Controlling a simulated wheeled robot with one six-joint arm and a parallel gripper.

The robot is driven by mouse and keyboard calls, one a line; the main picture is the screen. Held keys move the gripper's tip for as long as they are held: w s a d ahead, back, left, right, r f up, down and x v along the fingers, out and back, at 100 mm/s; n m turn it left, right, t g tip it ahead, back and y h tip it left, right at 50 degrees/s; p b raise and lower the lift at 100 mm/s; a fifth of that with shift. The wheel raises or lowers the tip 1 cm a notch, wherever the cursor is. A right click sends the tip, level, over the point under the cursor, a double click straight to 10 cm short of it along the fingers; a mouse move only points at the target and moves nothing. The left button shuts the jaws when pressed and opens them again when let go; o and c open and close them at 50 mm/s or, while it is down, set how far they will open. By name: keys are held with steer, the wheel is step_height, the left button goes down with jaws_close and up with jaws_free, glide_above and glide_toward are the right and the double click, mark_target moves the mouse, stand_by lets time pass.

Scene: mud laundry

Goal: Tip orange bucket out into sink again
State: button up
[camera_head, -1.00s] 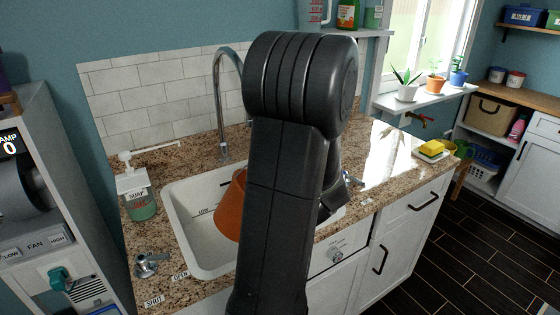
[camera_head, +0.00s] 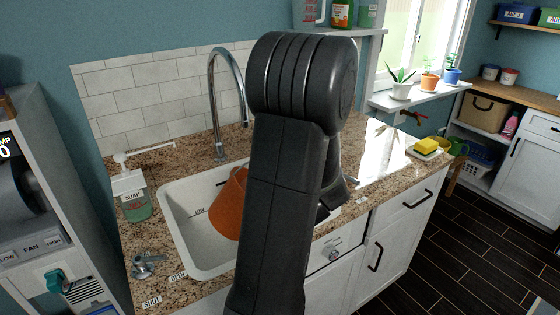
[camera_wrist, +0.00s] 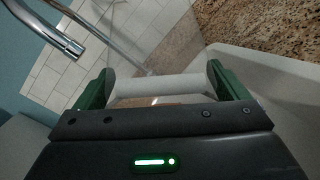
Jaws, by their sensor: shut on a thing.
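The orange bucket (camera_head: 230,204) is tilted inside or just above the white sink (camera_head: 192,262). I cannot tell whether it touches the basin. My arm hides its right side, and its mouth and contents do not show. My gripper is hidden behind my arm in the head view. In the wrist view my gripper (camera_wrist: 160,88) has its green fingers at both ends of a pale bar, which looks like the bucket's handle grip. The bucket's body is not clear there.
A chrome faucet (camera_head: 216,105) arches behind the sink and also shows in the wrist view (camera_wrist: 50,30). A soap bottle (camera_head: 134,198) and a small metal valve (camera_head: 147,264) stand left of the sink. A yellow sponge (camera_head: 427,146) lies at the counter's right end.

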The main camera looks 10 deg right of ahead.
steer(key=shift+d+m+p, duration=0.4)
steer(key=shift+d+m, duration=0.1)
steer(key=shift+d, duration=0.25)
stand_by(0.3)
steer(key=shift+w+d+f+m+p, duration=0.1)
steer(key=shift+d+f+m+p, duration=0.05)
steer(key=shift+d+m+p, duration=0.65)
steer(key=shift+d, duration=0.15)
stand_by(0.3)
